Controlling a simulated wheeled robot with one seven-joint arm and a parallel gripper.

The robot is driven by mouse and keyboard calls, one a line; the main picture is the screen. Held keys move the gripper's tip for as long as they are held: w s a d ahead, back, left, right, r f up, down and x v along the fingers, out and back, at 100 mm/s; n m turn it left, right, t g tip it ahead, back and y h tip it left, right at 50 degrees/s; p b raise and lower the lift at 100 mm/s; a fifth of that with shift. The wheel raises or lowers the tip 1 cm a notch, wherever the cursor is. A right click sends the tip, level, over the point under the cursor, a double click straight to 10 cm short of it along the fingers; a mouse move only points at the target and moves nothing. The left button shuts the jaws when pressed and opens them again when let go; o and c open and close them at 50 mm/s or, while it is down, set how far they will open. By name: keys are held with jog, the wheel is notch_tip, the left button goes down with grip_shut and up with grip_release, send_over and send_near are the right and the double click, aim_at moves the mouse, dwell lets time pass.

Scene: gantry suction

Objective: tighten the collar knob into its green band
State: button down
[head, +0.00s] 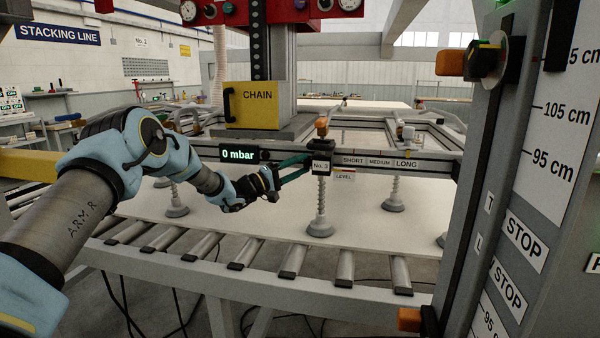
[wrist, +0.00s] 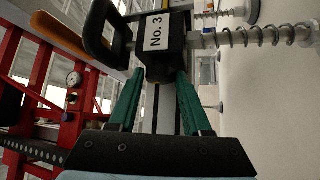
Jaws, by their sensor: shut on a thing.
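My gripper (head: 300,170) reaches in from the left at the front rail. Its green fingers, also in the wrist view (wrist: 160,84), are shut on the black block marked No. 3 (head: 321,163), with one finger at each side. The block shows close up in the wrist view (wrist: 158,40). An orange knob (head: 321,127) stands above the block in the head view. A spring rod with a suction cup (head: 320,222) hangs below it. I cannot make out a green band on the knob, and cannot tell which part is the collar knob.
The rail (head: 430,165) bears SHORT, MEDIUM and LONG marks and a display reading 0 mbar (head: 238,154). A pale board (head: 260,225) lies on rollers below the cups. A grey post (head: 455,200) stands close at right. A yellow CHAIN box (head: 257,112) is behind the rail.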

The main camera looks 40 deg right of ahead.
jog(key=shift+c, duration=1.7)
grip_release()
jog(key=shift+a, duration=0.1)
jog(key=b+v, duration=0.3)
jog(key=v, duration=0.7)
jog(key=shift+a, duration=0.35)
jog(key=shift+w+f, duration=0.1)
jog(key=shift+w, duration=0.05)
